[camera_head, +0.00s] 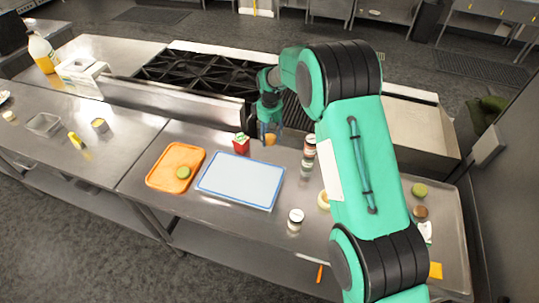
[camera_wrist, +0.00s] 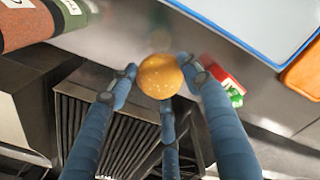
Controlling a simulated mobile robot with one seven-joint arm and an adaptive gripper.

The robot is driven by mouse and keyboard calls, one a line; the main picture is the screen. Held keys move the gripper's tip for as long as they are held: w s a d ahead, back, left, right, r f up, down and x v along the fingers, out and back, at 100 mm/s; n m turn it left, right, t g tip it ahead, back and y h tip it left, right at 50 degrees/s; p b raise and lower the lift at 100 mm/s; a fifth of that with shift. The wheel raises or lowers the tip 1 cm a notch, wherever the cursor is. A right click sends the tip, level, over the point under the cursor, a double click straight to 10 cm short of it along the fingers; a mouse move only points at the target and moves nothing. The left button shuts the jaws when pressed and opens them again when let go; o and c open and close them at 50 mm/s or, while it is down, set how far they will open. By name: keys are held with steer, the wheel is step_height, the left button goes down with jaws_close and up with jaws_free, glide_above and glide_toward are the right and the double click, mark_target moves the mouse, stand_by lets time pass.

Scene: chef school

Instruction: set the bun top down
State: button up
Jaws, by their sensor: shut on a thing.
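The bun top (camera_wrist: 160,76) is a round golden bun with pale specks. My gripper (camera_wrist: 165,85) is shut on it, its blue fingers around the bun in the wrist view. In the head view the bun top (camera_head: 270,140) shows as a small orange spot under my gripper (camera_head: 269,128), near the back edge of the steel counter (camera_head: 150,205). I cannot tell whether the bun touches the counter.
A red carton (camera_head: 241,144) stands close left of my gripper. A blue-rimmed white board (camera_head: 240,182) and an orange tray (camera_head: 160,178) with a green item (camera_head: 183,172) lie nearer the front. Jars (camera_head: 309,147) stand to the right. A stove grate (camera_head: 200,75) is behind.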

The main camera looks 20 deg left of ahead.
glide_above(270, 156)
steer(key=shift+a+f, duration=0.1)
steer(key=shift+f, duration=2.8)
steer(key=shift+s+f+p, duration=0.1)
steer(key=shift+f+p, duration=0.3)
steer(key=shift+f, duration=1.4)
steer(key=shift+f, duration=0.2)
steer(key=o, duration=0.9)
steer(key=shift+f, duration=0.1)
steer(key=shift+r+b, duration=0.5)
steer(key=shift+r, duration=5.65)
